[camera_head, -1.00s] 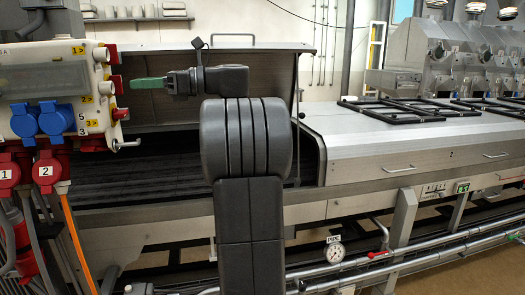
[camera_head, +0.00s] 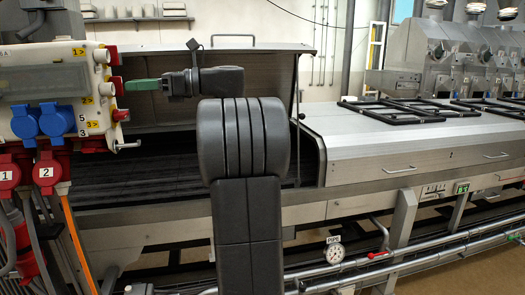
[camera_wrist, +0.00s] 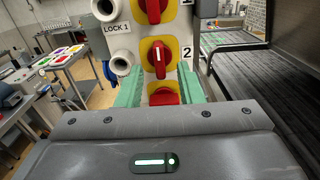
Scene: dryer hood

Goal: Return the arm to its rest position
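My arm (camera_head: 250,230) rises in front of the dryer in the head view, with its upper part bent toward the left. My gripper (camera_head: 140,85) has green fingers and points left toward the control box. In the wrist view my gripper (camera_wrist: 163,90) has its two green fingers spread apart. No held object shows between them. The box with red rotary switches (camera_wrist: 157,55) stands beyond the fingers. I cannot tell the exact gap between the fingertips and the box.
The control box (camera_head: 60,85) with blue and red sockets stands close at the left. The dryer hood (camera_head: 275,75) is raised behind my arm, over a dark bed (camera_head: 140,170). A closed metal cover (camera_head: 400,145) lies to the right. A pipe with a gauge (camera_head: 335,253) runs low in front.

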